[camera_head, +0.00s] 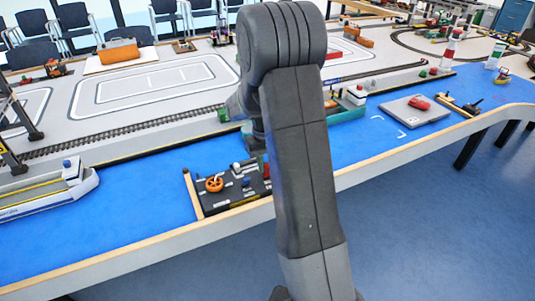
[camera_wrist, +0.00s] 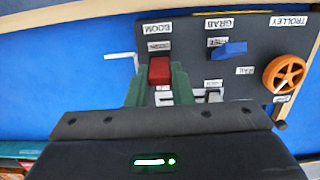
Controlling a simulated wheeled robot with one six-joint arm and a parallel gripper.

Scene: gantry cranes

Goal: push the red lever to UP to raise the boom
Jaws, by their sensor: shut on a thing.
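The red lever (camera_wrist: 160,70) stands on the dark control panel (camera_wrist: 195,62) under the BOOM label (camera_wrist: 158,29), which reads upside down in the wrist view. My gripper (camera_wrist: 159,84) has its green fingers on both sides of the lever and is shut on it. Small white labels lie beyond and behind the lever, but I cannot read which is UP. The panel (camera_head: 209,204) also shows in the head view, where my arm hides its right part and most of the gripper.
A blue lever (camera_wrist: 229,50) under GRAB and an orange handwheel (camera_wrist: 285,73) under TROLLEY are on the same panel. A toy ship (camera_head: 50,194) lies left on the blue tabletop (camera_head: 140,205).

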